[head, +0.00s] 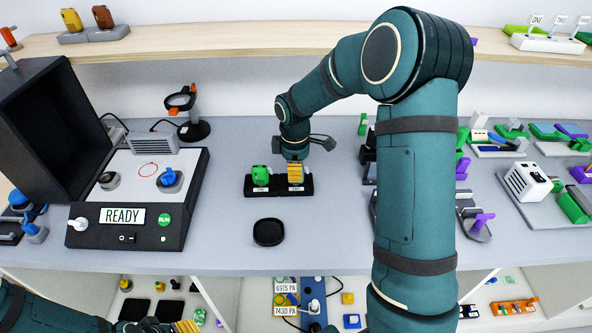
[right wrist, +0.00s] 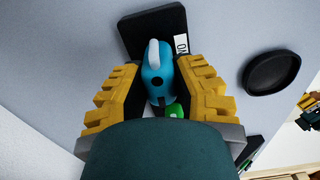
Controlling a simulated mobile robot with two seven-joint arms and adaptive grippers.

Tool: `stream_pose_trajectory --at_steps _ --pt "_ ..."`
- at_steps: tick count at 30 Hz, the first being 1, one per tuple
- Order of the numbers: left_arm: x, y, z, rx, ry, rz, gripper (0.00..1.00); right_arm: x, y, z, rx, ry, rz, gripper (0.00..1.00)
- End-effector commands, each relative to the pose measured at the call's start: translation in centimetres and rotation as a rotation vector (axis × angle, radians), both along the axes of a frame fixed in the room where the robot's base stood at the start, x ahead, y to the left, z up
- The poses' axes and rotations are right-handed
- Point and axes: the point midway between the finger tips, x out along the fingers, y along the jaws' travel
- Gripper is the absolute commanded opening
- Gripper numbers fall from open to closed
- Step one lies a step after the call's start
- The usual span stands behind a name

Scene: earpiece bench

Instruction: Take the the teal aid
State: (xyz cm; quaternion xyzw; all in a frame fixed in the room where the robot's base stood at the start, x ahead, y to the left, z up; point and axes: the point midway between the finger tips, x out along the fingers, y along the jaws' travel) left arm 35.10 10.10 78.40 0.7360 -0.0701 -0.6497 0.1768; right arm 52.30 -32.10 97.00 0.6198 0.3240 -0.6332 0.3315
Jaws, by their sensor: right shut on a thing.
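The teal aid (right wrist: 158,72) sits between the two yellow fingers of my right gripper (right wrist: 158,85) in the right wrist view. The fingers are shut on it, and it is over the black stand (right wrist: 140,30). In the head view my right gripper (head: 295,173) points down at the right place of the black stand (head: 279,190) and hides the teal aid. A green aid (head: 261,174) sits in the left place of that stand. Only part of my left gripper (head: 186,327) shows at the bottom edge, and its jaws cannot be made out.
A round black dish (head: 269,232) lies in front of the stand. A tester box (head: 135,215) reading READY, with an open dark lid, stands at the left. Trays of coloured parts (head: 560,190) are at the right. The bench front between box and arm is mostly clear.

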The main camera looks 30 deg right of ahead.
Motion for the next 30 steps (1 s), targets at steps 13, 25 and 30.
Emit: stream_pose_trajectory --at_steps 13,25,30 --pt "1.5 0.3 6.0 0.005 -0.034 0.027 0.47 0.0 0.0 7.6 0.0 -0.001 0.0 0.0" --pt "1.4 0.4 7.9 0.001 -0.035 0.026 0.47 0.0 0.0 9.9 0.0 0.0 0.0 0.0" --pt "1.4 0.4 7.9 0.002 -0.035 0.026 0.47 0.0 0.0 9.8 0.0 0.0 0.0 0.0"
